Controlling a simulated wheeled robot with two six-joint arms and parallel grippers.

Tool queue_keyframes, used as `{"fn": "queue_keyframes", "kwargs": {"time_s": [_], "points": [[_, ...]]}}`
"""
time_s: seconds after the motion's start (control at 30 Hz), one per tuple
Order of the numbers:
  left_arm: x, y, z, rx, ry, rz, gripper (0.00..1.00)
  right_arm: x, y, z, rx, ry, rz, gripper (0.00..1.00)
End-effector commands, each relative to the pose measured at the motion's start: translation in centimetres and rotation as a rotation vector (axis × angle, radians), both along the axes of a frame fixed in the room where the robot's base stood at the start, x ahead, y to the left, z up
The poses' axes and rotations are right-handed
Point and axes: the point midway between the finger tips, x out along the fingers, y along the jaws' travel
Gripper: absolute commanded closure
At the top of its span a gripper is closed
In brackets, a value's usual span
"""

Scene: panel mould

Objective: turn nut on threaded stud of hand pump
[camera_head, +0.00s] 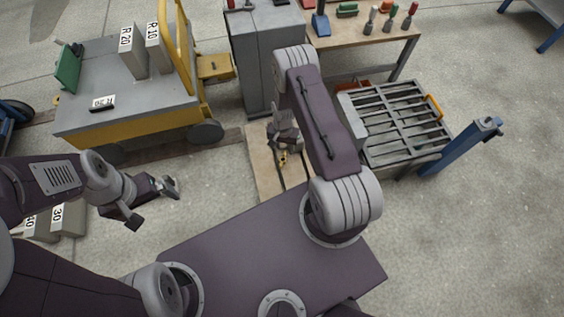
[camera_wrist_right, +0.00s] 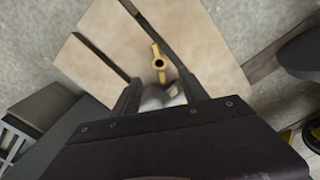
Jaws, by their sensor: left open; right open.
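A yellow winged nut (camera_wrist_right: 158,63) with a dark round centre shows in the right wrist view, above pale boards. It is a small yellow spot (camera_head: 283,158) in the head view. My right gripper (camera_wrist_right: 160,80) is open, and the nut appears between and just beyond its fingertips; I cannot tell whether they touch. In the head view the right gripper (camera_head: 284,143) hangs over the boards. A blurred grey part (camera_wrist_right: 158,97) lies between the fingers. The stud and pump body cannot be made out clearly. My left gripper (camera_head: 153,203) is open and empty, over bare floor.
Pale boards (camera_head: 264,184) with dark gaps lie under the right gripper. A yellow and grey cart (camera_head: 130,122) stands left, a grey cabinet (camera_head: 262,50) behind, and a slatted metal frame (camera_head: 400,120) with a blue post (camera_head: 458,148) right. Floor at the lower right is clear.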

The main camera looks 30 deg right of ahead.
Motion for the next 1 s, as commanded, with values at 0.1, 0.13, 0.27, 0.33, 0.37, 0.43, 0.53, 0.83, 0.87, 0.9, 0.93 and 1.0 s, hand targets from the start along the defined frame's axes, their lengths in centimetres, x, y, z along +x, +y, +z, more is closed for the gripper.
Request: {"fn": "queue_keyframes", "kwargs": {"time_s": [0.1,0.13,0.27,0.33,0.37,0.43,0.53,0.83,0.87,0.9,0.93,1.0], "points": [[0.0,0.0,-2.2,0.000,0.000,0.000,0.03,-0.1,0.0,-2.7,0.000,0.001,0.001,0.48],[0.0,0.0,-2.6,0.000,0.000,0.000,0.03,-0.1,0.0,-3.2,0.000,0.001,0.001,0.48],[0.0,0.0,-2.7,0.000,0.001,0.000,0.03,0.0,0.0,-3.5,0.000,0.000,0.001,0.48],[0.0,0.0,-2.9,0.000,0.001,0.000,0.03,0.0,0.1,-3.7,0.000,0.000,0.001,0.48],[0.0,0.0,-3.3,0.000,0.001,0.000,0.03,-0.1,0.1,-4.1,0.000,0.000,0.001,0.48],[0.0,0.0,-4.4,0.000,0.001,0.000,0.03,-0.1,0.1,-5.3,0.000,0.001,0.001,0.48],[0.0,0.0,-6.4,0.000,0.001,0.000,0.03,-0.3,0.2,-7.3,0.000,0.001,0.001,0.48],[0.0,0.0,-7.1,0.000,0.001,0.000,0.03,-0.2,0.2,-8.5,0.001,0.001,0.001,0.48],[0.0,0.0,-7.1,0.000,0.001,0.000,0.03,-0.2,0.2,-8.5,0.001,0.001,0.001,0.48],[0.0,0.0,-7.1,0.000,0.001,0.000,0.03,-0.2,0.2,-8.5,0.001,0.001,0.001,0.59],[0.0,0.0,-7.1,0.000,0.001,0.000,0.03,-0.2,0.2,-8.5,0.001,0.001,0.001,0.68],[0.0,0.0,-7.1,0.000,0.001,0.000,0.03,-0.2,0.2,-8.5,0.001,0.001,0.001,0.87]]}}
